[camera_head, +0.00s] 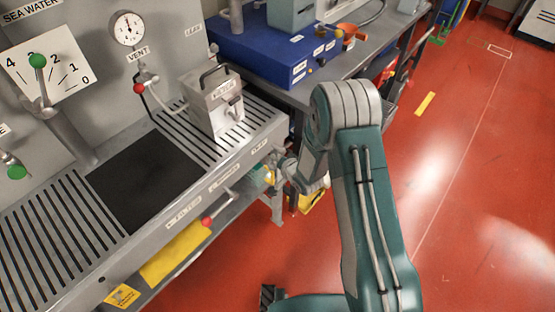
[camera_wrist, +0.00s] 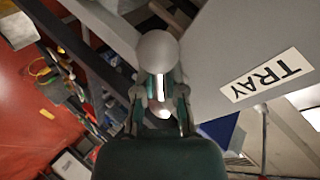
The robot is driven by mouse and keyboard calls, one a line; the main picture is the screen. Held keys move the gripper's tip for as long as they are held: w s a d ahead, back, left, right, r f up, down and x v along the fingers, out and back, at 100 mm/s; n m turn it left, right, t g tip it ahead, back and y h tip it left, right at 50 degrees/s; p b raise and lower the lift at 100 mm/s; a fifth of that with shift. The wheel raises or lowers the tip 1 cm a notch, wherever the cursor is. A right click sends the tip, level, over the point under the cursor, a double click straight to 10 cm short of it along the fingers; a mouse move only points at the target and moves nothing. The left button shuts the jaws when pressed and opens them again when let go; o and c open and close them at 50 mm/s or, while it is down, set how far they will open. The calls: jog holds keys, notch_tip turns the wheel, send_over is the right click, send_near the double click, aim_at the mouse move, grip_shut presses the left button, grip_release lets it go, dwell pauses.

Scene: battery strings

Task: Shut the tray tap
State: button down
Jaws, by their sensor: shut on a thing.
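The tray tap's pale round knob (camera_wrist: 158,48) shows in the wrist view, next to the white TRAY label (camera_wrist: 262,75) on the grey panel. My gripper (camera_wrist: 161,92) is shut on the tap just below the knob, with a finger on each side. The rest of the tap is hidden. In the head view the TRAY label (camera_head: 259,149) is on the bench's front edge. My arm bends down beside that end, and it hides most of the tap there.
The slatted steel bench (camera_head: 60,225) carries a metal box (camera_head: 213,100). Another lever with a red knob (camera_head: 207,221) sticks out from its front edge. A blue unit (camera_head: 255,48) stands on the table behind.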

jog(key=m+g+y, duration=0.1)
jog(key=r+m+g, duration=0.1)
jog(key=m+g, duration=0.1)
jog(key=shift+r+y, duration=0.3)
jog(key=shift+y, duration=0.1)
dwell(0.4)
jog(key=c, duration=0.7)
grip_release()
jog(key=shift+s, duration=0.1)
jog(key=v, duration=1.1)
jog(key=shift+d, duration=0.4)
